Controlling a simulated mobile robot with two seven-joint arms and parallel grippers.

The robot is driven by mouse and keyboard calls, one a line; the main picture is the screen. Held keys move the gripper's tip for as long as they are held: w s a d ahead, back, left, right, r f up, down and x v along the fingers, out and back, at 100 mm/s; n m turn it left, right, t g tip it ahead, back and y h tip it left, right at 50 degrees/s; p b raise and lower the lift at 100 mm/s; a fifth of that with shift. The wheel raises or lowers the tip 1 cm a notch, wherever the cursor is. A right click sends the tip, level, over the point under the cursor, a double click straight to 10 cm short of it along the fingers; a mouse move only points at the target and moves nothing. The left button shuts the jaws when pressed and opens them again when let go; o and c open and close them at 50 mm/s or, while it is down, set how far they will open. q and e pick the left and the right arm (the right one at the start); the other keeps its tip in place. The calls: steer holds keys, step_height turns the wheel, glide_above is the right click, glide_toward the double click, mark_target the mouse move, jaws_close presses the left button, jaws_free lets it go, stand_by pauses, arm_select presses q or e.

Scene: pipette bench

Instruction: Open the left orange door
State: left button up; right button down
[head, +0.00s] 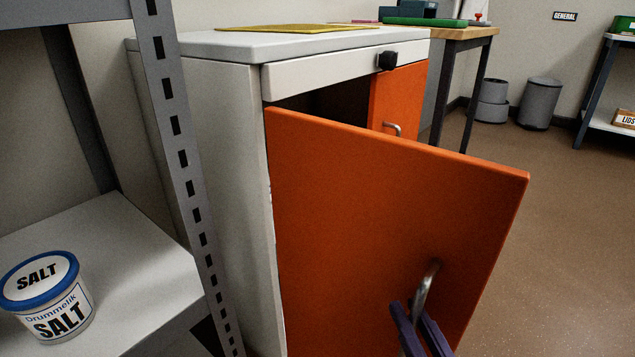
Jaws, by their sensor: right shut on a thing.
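The left orange door (375,220) of the white cabinet (225,130) stands swung out wide on its left-hand hinge side, with a dark opening behind its top edge. Its curved metal handle (427,284) is on the lower right of the door's face. My right gripper (418,318), with purple fingers, is at the lower part of this handle and shut on it. The lower end of the handle is hidden by the fingers. My left gripper is not in view.
The right orange door (402,98) looks shut. A grey shelf post (180,150) and a shelf with a salt tub (48,297) stand close at the left. Brown floor (560,230) is clear right of the door. A wooden table (465,33) and grey bins (540,103) stand farther back.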

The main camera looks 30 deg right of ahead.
steer(key=c, duration=1.3)
jaws_free()
steer(key=shift+c, duration=0.2)
steer(key=o, duration=0.5)
steer(key=shift+w, duration=0.1)
steer(key=shift+c, duration=0.2)
steer(key=p+v, duration=0.1)
steer(key=v, duration=0.9)
